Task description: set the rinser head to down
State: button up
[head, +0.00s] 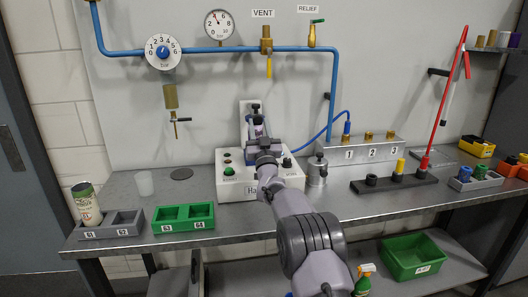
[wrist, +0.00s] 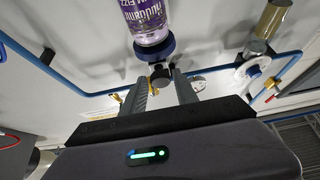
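The white rinser machine (head: 228,185) stands on the bench with a grey upright (head: 245,108) at its back. My arm hides much of its middle. In the wrist view a purple can (wrist: 148,18) sits against a dark blue round holder (wrist: 155,48), with a black knob (wrist: 160,76) beside it. My gripper (wrist: 163,78) has one finger on each side of the knob. Whether the fingers press on it is not clear. In the head view my gripper (head: 264,150) is in front of the upright, and the head's tilt is hard to make out.
Blue pipe (head: 280,48) with gauges and valves runs along the wall above. A steel canister (head: 317,170) stands close to the machine's right. A red lever (head: 440,110) rises at right.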

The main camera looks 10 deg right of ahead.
jog(key=p+v, duration=0.1)
jog(key=v, duration=1.4)
jog(key=shift+f, duration=0.15)
jog(key=s+d+r+m+g+h, duration=0.2)
jog(key=s+r+m+g, duration=0.2)
jog(key=s+r+g, duration=0.3)
jog(key=s+a+f+g+y, duration=0.1)
jog(key=s+a+f+g, duration=0.1)
jog(key=s, duration=1.1)
jog(key=s+a+f+g+y, duration=0.1)
jog(key=s+f+g, duration=0.4)
jog(key=s, duration=0.9)
jog(key=s+a+f+g+y, duration=0.2)
jog(key=s+a+f+g, duration=0.1)
jog(key=s, duration=1.1)
jog(key=shift+a+f+g, duration=0.15)
jog(key=shift+f+g, duration=0.05)
jog(key=shift+g, duration=0.3)
